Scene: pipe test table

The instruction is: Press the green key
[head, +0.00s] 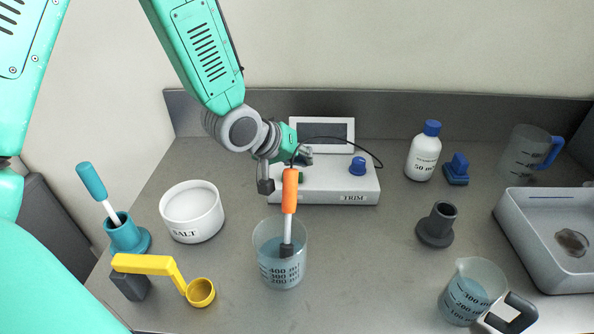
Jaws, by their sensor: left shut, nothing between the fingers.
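The white device marked TRIM (345,185) stands at the back of the table, with a screen (325,130) behind its sloped top and a blue knob (358,166) on its right. A small patch of green, which looks like the green key (301,177), shows on the device's left part, mostly hidden behind the orange probe handle and my gripper. My left gripper (266,185) is shut and empty, pointing down at the device's left end. I cannot tell whether it touches the key.
The orange-handled probe (290,192) stands in a beaker (280,262) in front of the device, its black cable arching right. A salt tub (192,213), yellow scoop (201,292) and teal holder (128,238) are left. A bottle (422,155), dark stand (436,230) and jug (468,295) are right.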

